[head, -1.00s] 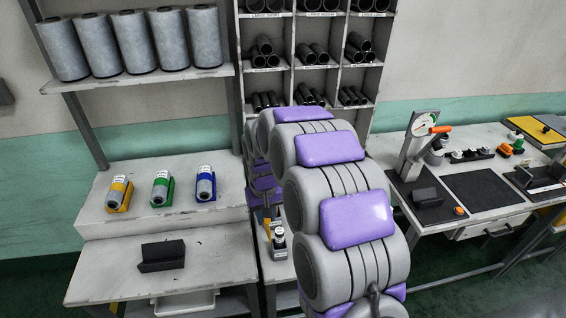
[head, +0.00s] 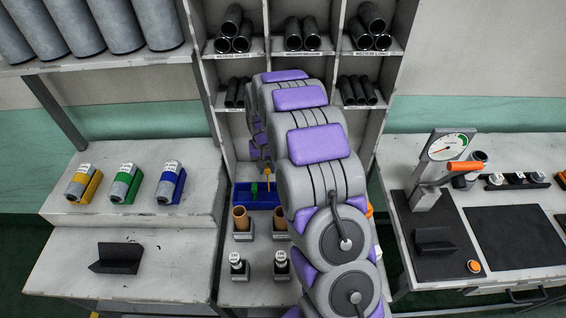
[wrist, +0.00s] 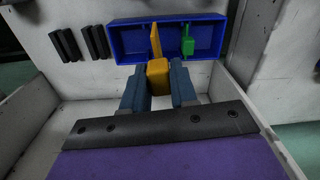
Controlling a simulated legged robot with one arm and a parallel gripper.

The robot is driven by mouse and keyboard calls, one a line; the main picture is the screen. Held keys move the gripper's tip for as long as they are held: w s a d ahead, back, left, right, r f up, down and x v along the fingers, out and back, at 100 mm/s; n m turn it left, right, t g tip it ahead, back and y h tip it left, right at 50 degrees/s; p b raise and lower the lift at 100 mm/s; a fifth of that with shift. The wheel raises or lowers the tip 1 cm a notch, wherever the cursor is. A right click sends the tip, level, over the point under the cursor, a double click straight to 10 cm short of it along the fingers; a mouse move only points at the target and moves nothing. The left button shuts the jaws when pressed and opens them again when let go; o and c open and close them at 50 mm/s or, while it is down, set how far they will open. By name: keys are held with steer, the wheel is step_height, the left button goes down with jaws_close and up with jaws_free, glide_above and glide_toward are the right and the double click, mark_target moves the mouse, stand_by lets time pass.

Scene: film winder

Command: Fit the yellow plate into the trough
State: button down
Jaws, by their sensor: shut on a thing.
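The yellow plate (wrist: 155,41) is a thin upright orange-yellow piece with a blocky handle (wrist: 158,77) in the wrist view. My gripper (wrist: 158,70) is shut on this handle, one blue-grey finger on each side. The blue trough (wrist: 120,45) lies just beyond the fingertips, and the plate overlaps its left-middle part in the picture. I cannot tell whether the plate touches the trough floor. A green plate (wrist: 187,41) stands in the trough to the right. In the head view the trough (head: 241,197) shows beside my arm, with the yellow plate (head: 268,179) at it; my gripper is largely hidden there.
Dark slotted pieces (wrist: 95,41) lie left of the trough. Brown cylinders (head: 241,218) and black white-topped pieces (head: 238,265) stand in front of the trough. Shelves of black tubes (head: 293,36) rise behind. A bench with a gauge press (head: 440,160) is on the right.

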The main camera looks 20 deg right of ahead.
steer(key=shift+w+d+f+m, duration=0.25)
steer(key=shift+w+d+f, duration=0.1)
steer(key=shift+f, duration=0.3)
steer(key=shift+w+d+f+m, duration=0.25)
steer(key=shift+d+f, duration=0.05)
steer(key=shift+f, duration=0.3)
steer(key=shift+w+a+f, duration=0.2)
steer(key=shift+f, duration=0.15)
steer(key=shift+s+d+f+p, duration=0.1)
steer(key=shift+d+f+p, duration=0.2)
steer(key=shift+f, duration=0.5)
steer(key=shift+w+d+f+p, duration=0.1)
steer(key=shift+d+f, duration=0.25)
steer(key=shift+f, duration=0.5)
steer(key=shift+s+d+f+p, duration=0.15)
steer(key=shift+d+f, duration=0.2)
steer(key=shift+f, duration=0.45)
